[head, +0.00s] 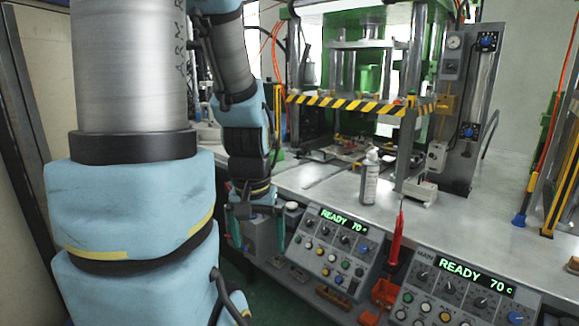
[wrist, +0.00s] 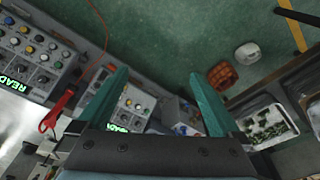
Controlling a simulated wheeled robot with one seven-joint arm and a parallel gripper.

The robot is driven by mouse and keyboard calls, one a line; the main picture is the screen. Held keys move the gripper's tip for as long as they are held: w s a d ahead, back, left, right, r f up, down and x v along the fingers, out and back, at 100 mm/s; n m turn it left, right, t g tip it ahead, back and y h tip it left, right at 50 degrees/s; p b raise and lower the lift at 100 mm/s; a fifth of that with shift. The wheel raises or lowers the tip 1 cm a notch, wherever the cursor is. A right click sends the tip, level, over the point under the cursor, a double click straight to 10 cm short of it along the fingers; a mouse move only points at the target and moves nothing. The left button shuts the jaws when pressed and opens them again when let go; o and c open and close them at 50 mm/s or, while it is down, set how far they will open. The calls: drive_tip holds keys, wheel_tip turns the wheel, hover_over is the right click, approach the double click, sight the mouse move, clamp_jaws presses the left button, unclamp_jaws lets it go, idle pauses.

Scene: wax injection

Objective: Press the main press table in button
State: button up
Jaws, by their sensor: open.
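The main panel (head: 462,298) is at the lower right of the head view, with a green "READY 70 c" display and "MAIN" lettering. It carries several knobs and coloured buttons. Their labels are too small to read, so I cannot tell which is the table-in button. In the wrist view, a panel that appears to be this one (wrist: 35,45) lies left of the fingers. My gripper (head: 257,232) is open and empty, beside the left end of the other panel (head: 330,255). In the wrist view, that smaller panel shows partly between my gripper's teal fingers (wrist: 158,78).
A spray bottle (head: 370,177) stands on the metal bench (head: 318,178). The green press (head: 345,60) with a striped bar (head: 345,104) is behind.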

drive_tip(key=shift+s+a+r+n, duration=0.1)
drive_tip(key=shift+s+a+n, duration=0.1)
drive_tip(key=shift+n, duration=0.2)
clamp_jaws()
idle(0.5)
idle(0.9)
